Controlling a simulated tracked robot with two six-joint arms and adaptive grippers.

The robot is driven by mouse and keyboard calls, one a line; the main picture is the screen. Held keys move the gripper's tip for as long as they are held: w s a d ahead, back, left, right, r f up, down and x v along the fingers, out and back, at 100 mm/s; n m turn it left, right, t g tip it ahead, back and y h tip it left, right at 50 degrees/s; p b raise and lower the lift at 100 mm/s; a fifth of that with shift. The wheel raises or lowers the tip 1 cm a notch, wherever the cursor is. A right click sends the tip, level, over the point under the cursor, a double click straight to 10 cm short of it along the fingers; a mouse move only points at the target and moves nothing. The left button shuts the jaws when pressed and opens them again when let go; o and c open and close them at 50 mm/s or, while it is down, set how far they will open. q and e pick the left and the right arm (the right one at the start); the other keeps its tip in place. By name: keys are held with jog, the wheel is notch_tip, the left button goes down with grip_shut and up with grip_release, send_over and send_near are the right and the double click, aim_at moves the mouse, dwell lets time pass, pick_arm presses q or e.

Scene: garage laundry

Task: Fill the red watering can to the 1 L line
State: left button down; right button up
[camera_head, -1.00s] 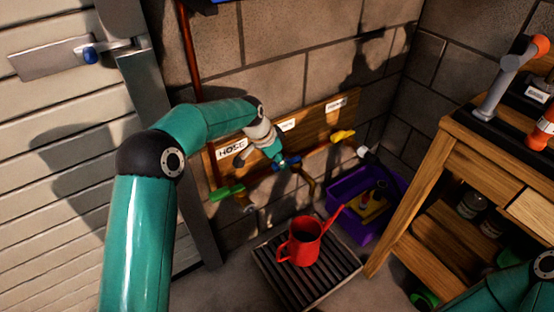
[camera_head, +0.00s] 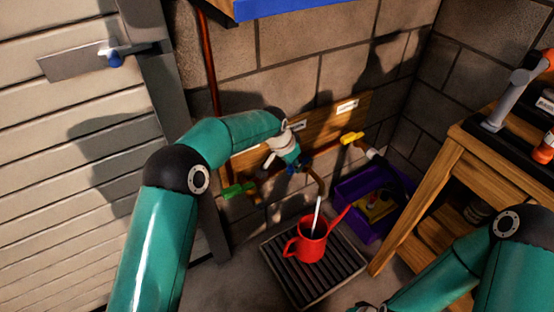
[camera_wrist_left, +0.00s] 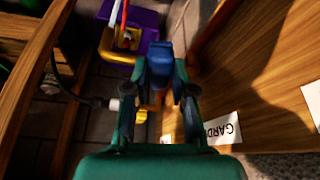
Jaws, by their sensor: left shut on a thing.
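The red watering can (camera_head: 311,246) stands upright on the slatted grate (camera_head: 345,272), its spout pointing up and right. A pale stream (camera_head: 317,212) falls from the brown tap spout (camera_head: 318,183) into the can's opening. The level inside and any 1 L line cannot be made out. My left gripper (camera_head: 297,166) is shut on the blue tap handle (camera_head: 304,168) on the wall pipe. The left wrist view shows blue (camera_wrist_left: 160,62) between the fingers. My right arm enters at lower right; its gripper is out of view.
A green tap handle (camera_head: 238,190) is left of the blue one, a yellow one (camera_head: 352,138) right. A purple crate (camera_head: 345,206) sits right of the grate. A wooden workbench (camera_head: 440,180) stands on the right. A "GARD..." label (camera_wrist_left: 222,128) shows on the board.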

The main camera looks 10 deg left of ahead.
dwell(0.3)
pick_arm(q)
jog(key=c, duration=1)
grip_release()
jog(key=shift+o, duration=0.2)
jog(key=v, duration=1.2)
jog(key=shift+s, duration=0.1)
